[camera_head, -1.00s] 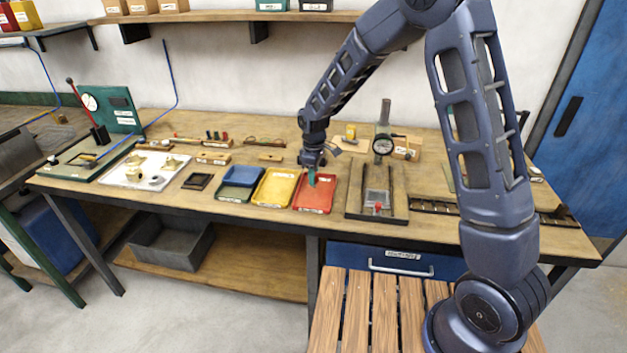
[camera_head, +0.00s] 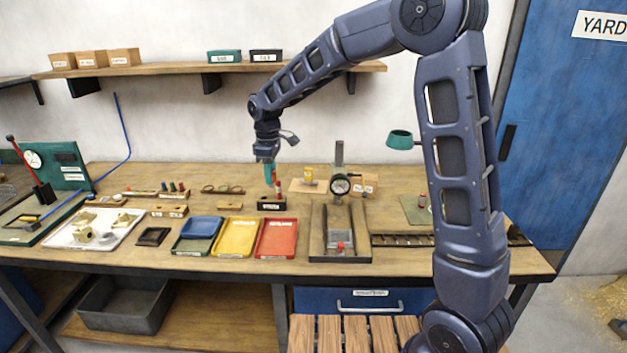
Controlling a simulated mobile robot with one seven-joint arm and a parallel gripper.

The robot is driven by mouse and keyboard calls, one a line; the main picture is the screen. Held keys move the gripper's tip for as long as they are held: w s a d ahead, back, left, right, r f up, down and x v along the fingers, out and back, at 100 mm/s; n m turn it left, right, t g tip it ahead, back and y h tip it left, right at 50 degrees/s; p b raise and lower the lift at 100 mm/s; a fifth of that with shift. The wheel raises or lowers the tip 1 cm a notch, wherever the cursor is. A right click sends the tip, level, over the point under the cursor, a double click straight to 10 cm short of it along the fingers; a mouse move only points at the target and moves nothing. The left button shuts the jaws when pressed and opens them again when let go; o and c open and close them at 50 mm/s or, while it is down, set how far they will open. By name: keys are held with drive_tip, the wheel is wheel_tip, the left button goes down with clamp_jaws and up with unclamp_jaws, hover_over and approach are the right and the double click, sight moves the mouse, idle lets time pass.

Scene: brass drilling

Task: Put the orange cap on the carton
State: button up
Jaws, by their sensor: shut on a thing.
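My gripper (camera_head: 267,155) points down over the back middle of the bench. It is shut on a small teal, upright piece (camera_head: 270,173), held just above a black labelled block (camera_head: 271,205). A small red upright piece (camera_head: 278,188) shows at that block, close to the teal piece; whether they touch is unclear. I cannot make out an orange cap for certain. Brown cartons (camera_head: 92,58) with white labels stand on the wall shelf at the left. Another small brown box (camera_head: 369,187) stands behind the dial gauge; I cannot tell which carton is meant.
The dial gauge stand (camera_head: 340,185) is right of my gripper. Red (camera_head: 275,239), yellow (camera_head: 237,238) and blue (camera_head: 202,227) trays lie in front. A green lamp (camera_head: 400,139) stands at the right.

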drive_tip(key=w+d+r+m, duration=0.2)
drive_tip(key=w+d, duration=0.4)
drive_tip(key=w, duration=0.4)
wheel_tip(320, 180, up, 6)
drive_tip(key=m, duration=0.6)
hover_over(365, 176)
wheel_tip(365, 176, down, 19)
drive_tip(key=shift+w+f, duration=0.1)
drive_tip(key=shift+w, duration=0.05)
drive_tip(key=shift+f, duration=0.1)
drive_tip(key=o, duration=0.8)
drive_tip(key=shift+o, duration=0.8)
